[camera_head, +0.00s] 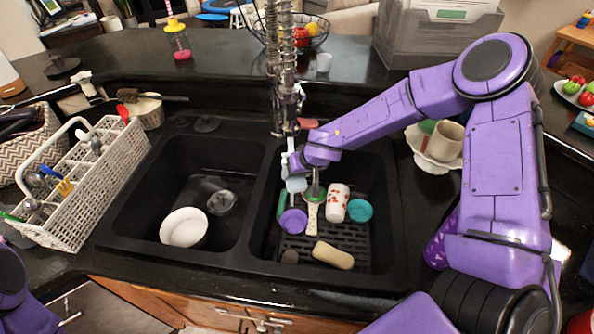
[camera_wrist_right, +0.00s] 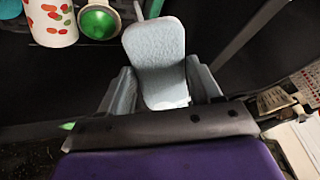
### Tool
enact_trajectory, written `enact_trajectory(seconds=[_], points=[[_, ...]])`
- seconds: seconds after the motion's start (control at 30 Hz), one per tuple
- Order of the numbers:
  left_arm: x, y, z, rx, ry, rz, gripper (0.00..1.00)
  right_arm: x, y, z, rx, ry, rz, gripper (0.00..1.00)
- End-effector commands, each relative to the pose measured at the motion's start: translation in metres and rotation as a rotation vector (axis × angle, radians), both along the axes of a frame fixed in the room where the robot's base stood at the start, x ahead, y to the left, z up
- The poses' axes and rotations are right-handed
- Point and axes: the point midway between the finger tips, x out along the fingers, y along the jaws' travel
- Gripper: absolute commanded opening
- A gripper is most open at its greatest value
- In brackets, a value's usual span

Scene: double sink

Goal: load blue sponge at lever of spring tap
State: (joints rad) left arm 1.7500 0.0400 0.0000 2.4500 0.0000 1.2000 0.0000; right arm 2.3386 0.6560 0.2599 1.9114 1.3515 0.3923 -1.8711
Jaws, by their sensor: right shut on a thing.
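The blue sponge (camera_wrist_right: 158,62) is a pale blue block with rounded corners. My right gripper (camera_wrist_right: 163,88) is shut on it, with one finger at each side. In the head view the sponge (camera_head: 297,185) shows small, over the back left part of the right basin, by my right gripper (camera_head: 291,163). The spring tap (camera_head: 283,62) rises behind the sink, just behind and above my right gripper. Its lever cannot be made out clearly among the tap's metal parts. My left gripper is out of view.
The right basin (camera_head: 375,235) holds a spotted cup (camera_head: 337,203), a purple cup (camera_head: 293,221), a teal cup (camera_head: 360,210), a green-headed brush (camera_head: 312,205) and a tan sponge (camera_head: 333,256). The left basin holds a white bowl (camera_head: 184,227). A dish rack (camera_head: 88,185) stands left.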

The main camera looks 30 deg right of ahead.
Motion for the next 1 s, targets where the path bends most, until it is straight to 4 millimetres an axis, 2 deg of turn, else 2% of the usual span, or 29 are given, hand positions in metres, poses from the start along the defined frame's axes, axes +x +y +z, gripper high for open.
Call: enact_trajectory(seconds=[0.17, 0.8, 1.0], points=[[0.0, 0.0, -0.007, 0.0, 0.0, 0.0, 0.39, -0.008, 0.004, -0.001, 0.001, -0.001, 0.003, 0.39], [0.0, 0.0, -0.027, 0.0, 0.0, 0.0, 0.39, -0.066, 0.028, -0.001, 0.0, 0.001, 0.0, 0.39], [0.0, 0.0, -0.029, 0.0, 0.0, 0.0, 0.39, -0.074, 0.031, 0.0, 0.001, 0.0, 0.0, 0.39]])
